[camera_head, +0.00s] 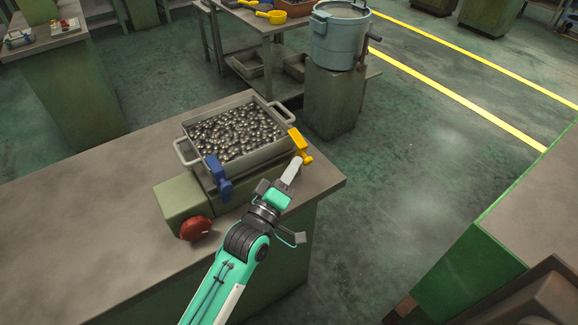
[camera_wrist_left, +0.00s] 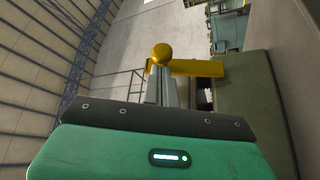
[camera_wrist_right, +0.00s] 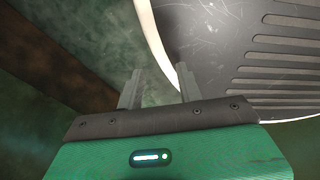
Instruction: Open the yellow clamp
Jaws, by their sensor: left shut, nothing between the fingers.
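The yellow clamp (camera_head: 299,146) is at the right front corner of a grey tray (camera_head: 186,128) full of metal balls. In the left wrist view, the yellow clamp (camera_wrist_left: 197,68) is a bar extending right, with a round knob at its left end. My left gripper (camera_head: 295,164) is shut and empty, its fingertips close by the clamp's knob. In the left wrist view its fingertips (camera_wrist_left: 160,72) appear just below the knob; I cannot tell whether they touch. My right gripper (camera_wrist_right: 159,80) is open and empty, seen only in the right wrist view.
A blue clamp (camera_head: 217,178) sits at the tray's front left. A red round button (camera_head: 196,228) is on a green box in front. The worktable (camera_head: 110,215) is clear on the left. A blue-grey drum (camera_head: 340,38) stands behind. A pale-rimmed dark ribbed surface (camera_wrist_right: 250,50) is beside my right gripper.

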